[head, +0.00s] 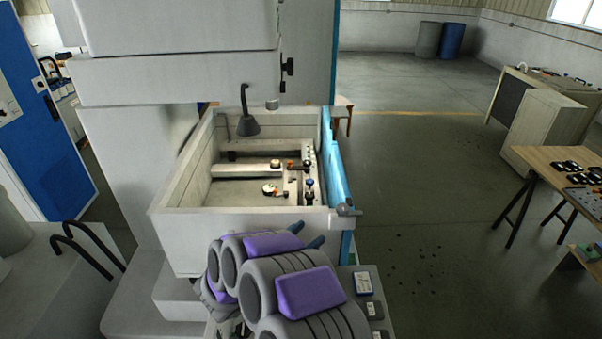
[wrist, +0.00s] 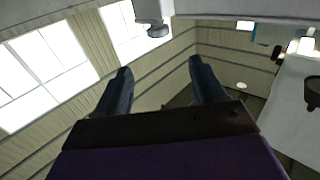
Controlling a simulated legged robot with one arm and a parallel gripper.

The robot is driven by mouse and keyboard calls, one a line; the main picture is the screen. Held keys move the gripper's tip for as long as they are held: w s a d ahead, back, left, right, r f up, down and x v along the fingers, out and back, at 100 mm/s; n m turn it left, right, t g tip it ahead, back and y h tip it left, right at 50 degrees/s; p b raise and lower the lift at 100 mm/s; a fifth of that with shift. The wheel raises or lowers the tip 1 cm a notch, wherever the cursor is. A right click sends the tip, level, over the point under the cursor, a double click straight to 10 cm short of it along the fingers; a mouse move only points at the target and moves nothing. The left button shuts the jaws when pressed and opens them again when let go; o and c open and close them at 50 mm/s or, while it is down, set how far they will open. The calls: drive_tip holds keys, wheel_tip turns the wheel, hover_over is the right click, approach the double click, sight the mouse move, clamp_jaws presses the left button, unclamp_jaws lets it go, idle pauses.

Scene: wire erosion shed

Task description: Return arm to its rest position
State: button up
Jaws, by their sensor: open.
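My arm is folded low in front of the machine in the head view, grey with purple panels. In the head view, a blue fingertip of my gripper (head: 306,235) shows just past the arm, by the front wall of the machine's tank. In the wrist view, my gripper (wrist: 159,75) has its two dark blue fingers spread apart, with nothing between them. The wrist camera looks up toward windows (wrist: 45,65) and the shed wall. Much of the gripper is hidden behind the arm in the head view.
The open machine tank (head: 185,215) stands directly ahead, with fixtures and small parts inside. A blue tank door (head: 336,170) is on its right side. A wooden table (head: 540,160) with parts stands at the right. Open floor (head: 420,210) lies between them. A blue barrel (head: 452,40) stands far back.

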drive_tip(key=w+a+r+n+y+b, duration=0.25)
drive_tip(key=w+a+y, duration=0.25)
drive_tip(key=a+y, duration=0.5)
drive_tip(key=s+r+n+g+y+b, duration=0.35)
drive_tip(key=s+n+y, duration=0.25)
drive_tip(key=s+y, duration=0.3)
drive_tip(key=s+d+f+g+h+b, duration=0.1)
drive_tip(key=s+d+f+g+h, duration=0.1)
drive_tip(key=s+d, duration=0.5)
drive_tip(key=s+d+f+g+h+b, duration=0.1)
drive_tip(key=s+d+g, duration=0.4)
drive_tip(key=s, duration=1.3)
drive_tip(key=s+d+f+g+h+b, duration=0.2)
drive_tip(key=s+d+f+g+h, duration=0.1)
drive_tip(key=s+d, duration=0.6)
drive_tip(key=s+f+g, duration=0.1)
drive_tip(key=s, duration=0.2)
drive_tip(key=shift+s+d+f+n, duration=0.15)
drive_tip(key=shift+f+n, duration=0.15)
drive_tip(key=shift+n, duration=0.05)
